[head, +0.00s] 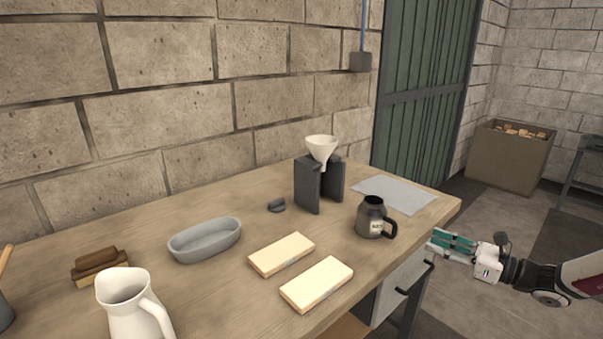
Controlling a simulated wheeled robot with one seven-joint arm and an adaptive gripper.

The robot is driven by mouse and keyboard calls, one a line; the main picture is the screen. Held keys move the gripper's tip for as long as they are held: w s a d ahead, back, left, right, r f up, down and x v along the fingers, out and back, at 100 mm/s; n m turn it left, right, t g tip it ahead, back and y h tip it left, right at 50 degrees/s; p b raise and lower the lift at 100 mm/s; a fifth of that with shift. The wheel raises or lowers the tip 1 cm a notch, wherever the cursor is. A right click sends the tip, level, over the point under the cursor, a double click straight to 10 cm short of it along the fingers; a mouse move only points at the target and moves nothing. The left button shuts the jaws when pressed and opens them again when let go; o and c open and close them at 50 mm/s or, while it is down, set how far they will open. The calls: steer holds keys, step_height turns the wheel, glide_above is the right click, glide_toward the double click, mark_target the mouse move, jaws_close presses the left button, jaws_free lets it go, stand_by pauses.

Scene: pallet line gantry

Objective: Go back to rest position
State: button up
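My gripper (453,242) is at the right of the head view, beside the right end of the workbench. It points left, toward the bench edge. Its two green-padded fingers are apart, with nothing visible between them. My arm reaches in from the right edge of the picture. The dark mug (371,218) with a light label stands upright on the bench, to the left of the gripper and apart from it.
The wooden bench (215,305) holds a white pitcher (134,304), a grey oval dish (205,240), two pale blocks (282,254), a brush (98,267), a dark stand with a white funnel (321,149) and a grey sheet (396,194). Open floor lies right; a box (509,160) stands behind.

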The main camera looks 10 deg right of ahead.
steer(key=s+a+r+n+g+h+p, duration=0.1)
steer(key=s+a+r+n+g, duration=0.3)
steer(key=a, duration=0.4)
steer(key=s+a+r+n+g+h+p, duration=0.1)
steer(key=s+a+r+n+g, duration=0.25)
steer(key=a+n, duration=0.3)
steer(key=s+a+r+n+g+h, duration=0.1)
steer(key=s+a+r+n+g, duration=0.1)
steer(key=a+n+g, duration=0.45)
steer(key=s+a+r+n+t+h+p, duration=0.1)
steer(key=s+a+r+n+h, duration=0.1)
steer(key=s, duration=0.4)
steer(key=s+a+r+n+t+h+p, duration=0.1)
steer(key=s+r+n+h, duration=0.2)
steer(key=s+r+n, duration=0.2)
steer(key=s+a+r+n+t+h+p, duration=0.1)
steer(key=s+a+r+n+t+h, duration=0.1)
steer(key=s, duration=0.7)
step_height(320, 180, up, 3)
steer(key=shift+s+a+n+h, duration=0.25)
steer(key=shift+n+h, duration=0.45)
steer(key=shift+n, duration=0.4)
